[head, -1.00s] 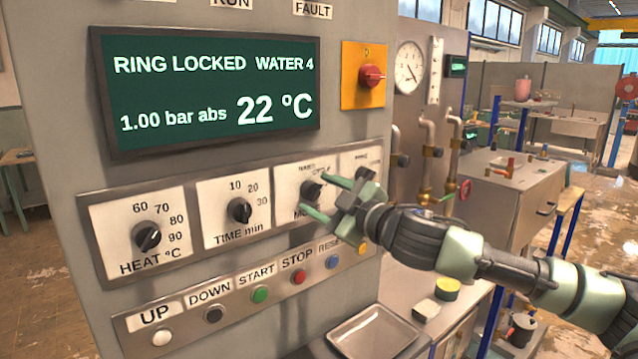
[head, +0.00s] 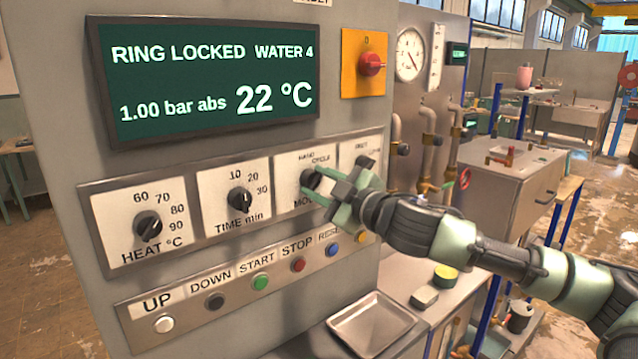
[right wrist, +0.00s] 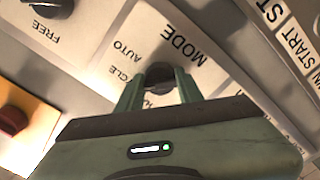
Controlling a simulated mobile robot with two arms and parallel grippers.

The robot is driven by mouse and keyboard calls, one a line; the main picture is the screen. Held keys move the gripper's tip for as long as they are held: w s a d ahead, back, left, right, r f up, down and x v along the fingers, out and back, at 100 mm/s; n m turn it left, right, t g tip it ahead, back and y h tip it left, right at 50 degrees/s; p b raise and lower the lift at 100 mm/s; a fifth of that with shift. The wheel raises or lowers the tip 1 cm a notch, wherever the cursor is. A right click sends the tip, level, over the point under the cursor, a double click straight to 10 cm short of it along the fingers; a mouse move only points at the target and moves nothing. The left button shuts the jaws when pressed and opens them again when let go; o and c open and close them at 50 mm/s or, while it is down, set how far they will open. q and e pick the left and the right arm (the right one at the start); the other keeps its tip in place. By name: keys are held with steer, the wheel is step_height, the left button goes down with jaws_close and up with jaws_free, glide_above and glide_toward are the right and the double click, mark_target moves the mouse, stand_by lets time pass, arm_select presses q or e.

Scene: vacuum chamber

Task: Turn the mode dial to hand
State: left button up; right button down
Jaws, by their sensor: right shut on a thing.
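The mode dial (head: 311,178) is a dark round knob on a white plate marked HAND and CYCLE; its MODE label is partly covered. My right gripper (head: 317,184) reaches in from the right with its green fingers shut on the dial. In the right wrist view, the dial (right wrist: 160,70) sits between the two fingertips (right wrist: 159,82), one on each side. AUTO, part of CYCLE and MODE can be read beside it there. The dial's pointer is hidden, so I cannot tell its setting. My left gripper is not in view.
The heat dial (head: 148,226) and time dial (head: 239,200) are to the left, another dial (head: 366,162) close to the right. Several push buttons run below, including the red stop button (head: 298,265). A red rotary switch (head: 371,64) is above. A metal tray (head: 372,322) lies below.

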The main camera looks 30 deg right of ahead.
steer(key=n+p, duration=0.2)
steer(key=n, duration=0.2)
steer(key=shift+r+n, duration=0.1)
steer(key=shift+n, duration=0.2)
steer(key=shift+n+p, duration=0.9)
steer(key=shift+n, duration=1)
steer(key=c, duration=0.9)
jaws_free()
